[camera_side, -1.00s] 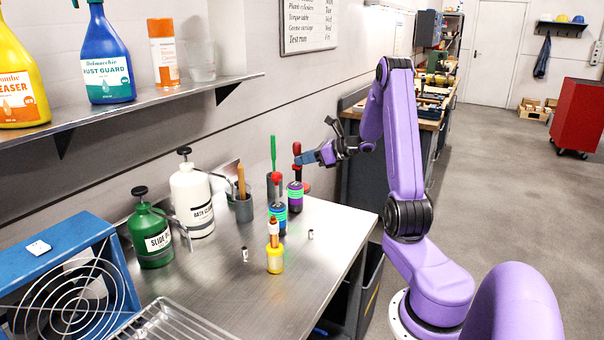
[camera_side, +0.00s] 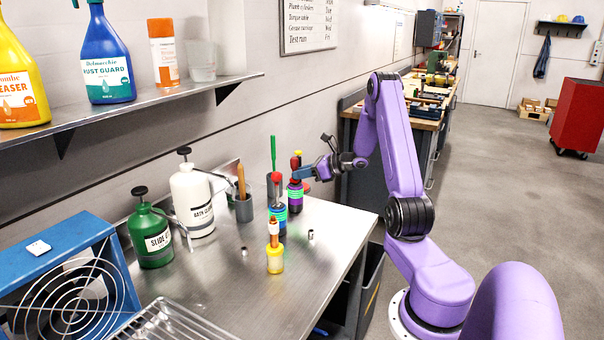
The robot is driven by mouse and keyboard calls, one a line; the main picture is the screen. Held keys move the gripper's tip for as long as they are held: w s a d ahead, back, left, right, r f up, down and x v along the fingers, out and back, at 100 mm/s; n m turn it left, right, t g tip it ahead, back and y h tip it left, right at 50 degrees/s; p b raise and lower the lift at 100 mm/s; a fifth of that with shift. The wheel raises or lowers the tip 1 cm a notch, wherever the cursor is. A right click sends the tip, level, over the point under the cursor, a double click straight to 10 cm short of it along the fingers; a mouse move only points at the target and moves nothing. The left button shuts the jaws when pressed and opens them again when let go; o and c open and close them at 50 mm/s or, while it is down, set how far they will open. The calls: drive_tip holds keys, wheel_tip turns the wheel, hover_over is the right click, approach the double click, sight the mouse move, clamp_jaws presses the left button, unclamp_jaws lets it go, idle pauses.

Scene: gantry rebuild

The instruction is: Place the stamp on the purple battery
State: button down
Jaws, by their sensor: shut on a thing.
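The purple battery (camera_side: 295,201), a dark cylinder with purple and green bands, stands upright at the back right of the steel bench. My gripper (camera_side: 299,174) is shut on the stamp (camera_side: 294,163), which has a red top. It holds the stamp roughly upright, directly over the purple battery. The stamp's lower end is partly hidden by the fingers, so I cannot tell whether it touches the battery. A blue and green battery (camera_side: 278,219) with a red-topped piece on it stands just in front. A yellow battery (camera_side: 275,262) with an orange-topped piece stands nearer.
A grey cup (camera_side: 244,209) with a wooden handle and a dark holder with a green stick (camera_side: 273,152) stand close by on the left. A white bottle (camera_side: 191,201) and green bottle (camera_side: 151,238) are further left. Small metal parts (camera_side: 311,235) lie on the bench (camera_side: 310,278); its front right is mostly clear.

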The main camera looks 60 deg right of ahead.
drive_tip(key=shift+f, duration=0.1)
drive_tip(key=c, duration=1.1)
unclamp_jaws()
drive_tip(key=shift+o, duration=0.2)
drive_tip(key=v, duration=1.2)
